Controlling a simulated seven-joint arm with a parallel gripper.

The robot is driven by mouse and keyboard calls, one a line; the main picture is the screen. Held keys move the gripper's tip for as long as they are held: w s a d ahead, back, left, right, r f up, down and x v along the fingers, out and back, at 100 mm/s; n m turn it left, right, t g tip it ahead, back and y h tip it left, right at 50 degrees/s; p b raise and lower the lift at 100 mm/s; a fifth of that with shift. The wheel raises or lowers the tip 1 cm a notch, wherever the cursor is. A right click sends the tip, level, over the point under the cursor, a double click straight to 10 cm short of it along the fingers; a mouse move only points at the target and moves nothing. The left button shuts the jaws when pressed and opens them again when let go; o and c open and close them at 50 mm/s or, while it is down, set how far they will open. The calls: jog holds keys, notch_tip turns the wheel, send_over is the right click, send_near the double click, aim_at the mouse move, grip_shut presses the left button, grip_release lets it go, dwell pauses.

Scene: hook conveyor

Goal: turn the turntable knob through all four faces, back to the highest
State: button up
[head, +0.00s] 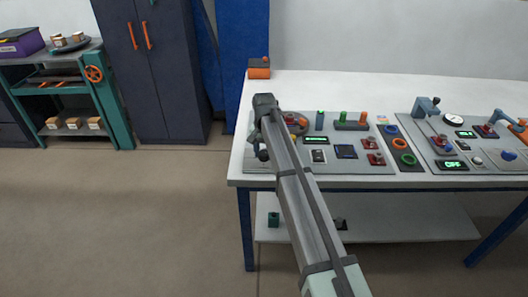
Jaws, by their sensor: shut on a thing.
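My gripper (262,146) is small and dark in the head view, low over the left end of the grey control panel (350,163). My own arm link runs across in front and hides much of this spot. My gripper is shut on the turntable knob, but its fingertips and the knob's faces are too small and covered to make out. An orange-red round part (302,122) shows just right of the arm. A small lit green display (316,139) is beside it.
Green and orange posts (351,121) and red switches (374,151) stand right of the arm. Coloured rings (399,143) lie between the panels. A second panel (428,152) has a dial and lever. An orange-black box (259,68) sits at the table's back left.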

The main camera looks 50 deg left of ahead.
aim_at(264, 153)
jog(key=o, duration=1.1)
jog(key=shift+c, duration=0.2)
notch_tip(264, 153, up, 14)
jog(key=shift+f, duration=0.1)
dwell(0.3)
